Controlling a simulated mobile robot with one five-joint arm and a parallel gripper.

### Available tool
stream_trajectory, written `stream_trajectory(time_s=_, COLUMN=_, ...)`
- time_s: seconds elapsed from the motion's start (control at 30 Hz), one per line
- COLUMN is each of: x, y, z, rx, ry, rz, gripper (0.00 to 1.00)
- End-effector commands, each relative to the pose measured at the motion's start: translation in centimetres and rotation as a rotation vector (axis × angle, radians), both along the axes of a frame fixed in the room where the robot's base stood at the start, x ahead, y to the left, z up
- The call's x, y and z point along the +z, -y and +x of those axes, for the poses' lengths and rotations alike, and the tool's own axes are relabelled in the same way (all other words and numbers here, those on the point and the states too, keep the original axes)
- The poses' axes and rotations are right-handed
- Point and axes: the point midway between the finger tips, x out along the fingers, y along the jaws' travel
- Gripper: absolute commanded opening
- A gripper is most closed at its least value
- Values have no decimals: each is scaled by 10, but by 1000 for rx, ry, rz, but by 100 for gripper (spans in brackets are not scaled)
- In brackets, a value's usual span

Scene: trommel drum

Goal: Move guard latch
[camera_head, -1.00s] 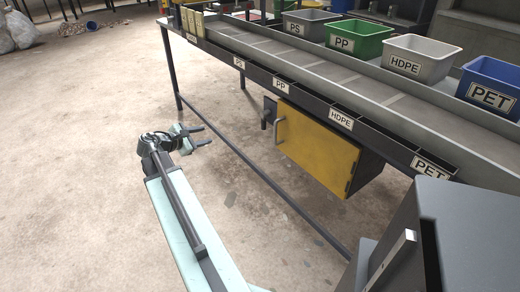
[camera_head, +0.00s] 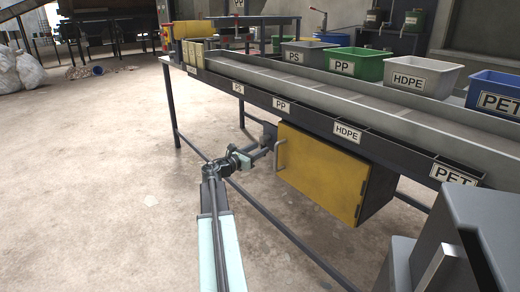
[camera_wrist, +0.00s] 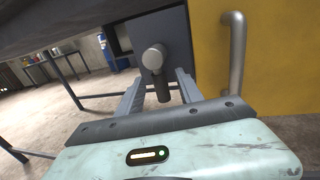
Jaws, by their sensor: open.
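The guard latch (camera_wrist: 154,57) is a grey round knob with a short dark lever (camera_wrist: 164,91) hanging down, on a dark grey panel beside the yellow guard door (camera_wrist: 272,60). In the wrist view my gripper (camera_wrist: 159,77) is open, with one finger on each side of the lever. I cannot tell whether either finger touches it. In the head view my gripper (camera_head: 266,151) is at the left edge of the yellow guard door (camera_head: 318,172), under the sorting table. The latch is hard to make out there.
A vertical grey bar handle (camera_wrist: 236,52) stands on the door, right of my gripper. The sorting table (camera_head: 300,103) overhangs the door, and its low rail (camera_head: 262,212) runs in front. Labelled bins, including a green PP bin (camera_head: 355,64), stand above.

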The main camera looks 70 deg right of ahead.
Motion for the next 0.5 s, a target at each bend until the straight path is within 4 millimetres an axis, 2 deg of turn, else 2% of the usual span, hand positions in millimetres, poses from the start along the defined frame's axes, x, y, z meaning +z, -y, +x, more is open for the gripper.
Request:
stream_trajectory(time_s=0.1, x=0, y=10, z=-4, rx=0, ry=1, rz=0, gripper=43)
stream_trajectory(time_s=0.37, x=0, y=11, z=-4, rx=2, ry=1, rz=1, gripper=43)
stream_trajectory(time_s=0.47, x=0, y=11, z=-4, rx=2, ry=1, rz=1, gripper=18)
stream_trajectory(time_s=0.5, x=0, y=11, z=-4, rx=1, ry=1, rz=1, gripper=7)
